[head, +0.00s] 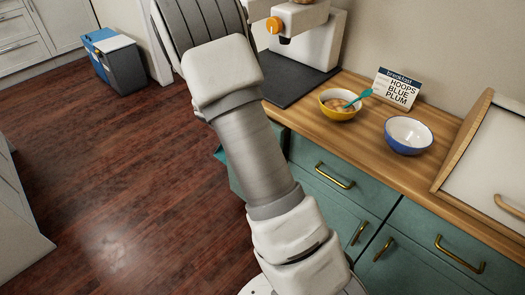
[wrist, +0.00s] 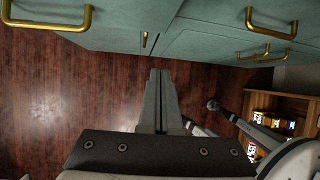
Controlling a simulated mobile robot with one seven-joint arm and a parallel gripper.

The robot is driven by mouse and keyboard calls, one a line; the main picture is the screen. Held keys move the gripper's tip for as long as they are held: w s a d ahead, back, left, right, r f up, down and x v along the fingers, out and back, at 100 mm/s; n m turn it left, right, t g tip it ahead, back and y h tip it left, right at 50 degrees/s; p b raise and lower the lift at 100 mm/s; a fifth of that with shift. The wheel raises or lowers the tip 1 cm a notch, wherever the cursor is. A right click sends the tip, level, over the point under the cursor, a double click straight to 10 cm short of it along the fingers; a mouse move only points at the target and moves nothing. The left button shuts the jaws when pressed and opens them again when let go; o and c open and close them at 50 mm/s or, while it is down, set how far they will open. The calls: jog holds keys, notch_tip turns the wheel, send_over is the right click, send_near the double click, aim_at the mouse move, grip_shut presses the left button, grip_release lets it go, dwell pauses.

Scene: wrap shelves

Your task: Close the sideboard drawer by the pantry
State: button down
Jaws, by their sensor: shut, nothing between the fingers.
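The teal sideboard (head: 330,205) runs along the right in the head view, with brass handles and a wooden top. A teal drawer part (head: 230,172) sticks out over the floor left of my arm. My arm hides most of it, so how far it is open cannot be told. The front drawer with a brass handle (head: 335,175) looks flush. In the wrist view my gripper (wrist: 160,76) is shut and empty, its fingertips just short of the teal fronts (wrist: 120,30). I cannot tell which front is the open drawer there. The gripper is out of the head view.
On the top stand a yellow bowl (head: 341,112), a blue bowl (head: 407,143), a breakfast sign (head: 397,88) and a coffee machine (head: 318,35). Bins (head: 118,62) stand at the far left. A wooden shelf (wrist: 292,105) shows in the wrist view. The floor (head: 110,170) is clear.

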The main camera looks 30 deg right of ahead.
jog(key=w+a+r+t+h+b, duration=0.1)
jog(key=a+r+t+h+b, duration=0.1)
jog(key=a+h+b, duration=0.3)
jog(key=w+d+f+y+b, duration=0.1)
jog(key=w+d+f+b, duration=0.1)
jog(key=d, duration=0.3)
jog(key=w+d+f+y+b, duration=0.1)
jog(key=d+f+b, duration=0.3)
jog(key=d+f, duration=0.1)
jog(key=shift+w+d, duration=0.4)
jog(key=shift+d, duration=0.4)
jog(key=shift+w+d+p, duration=0.25)
jog(key=shift+d+p, duration=0.2)
jog(key=shift+d, duration=0.4)
jog(key=shift+w+d+p, duration=0.25)
jog(key=shift+d+p, duration=0.25)
jog(key=shift+d, duration=0.3)
jog(key=shift+w+d+p, duration=0.25)
jog(key=shift+d+p, duration=0.2)
jog(key=shift+d, duration=0.5)
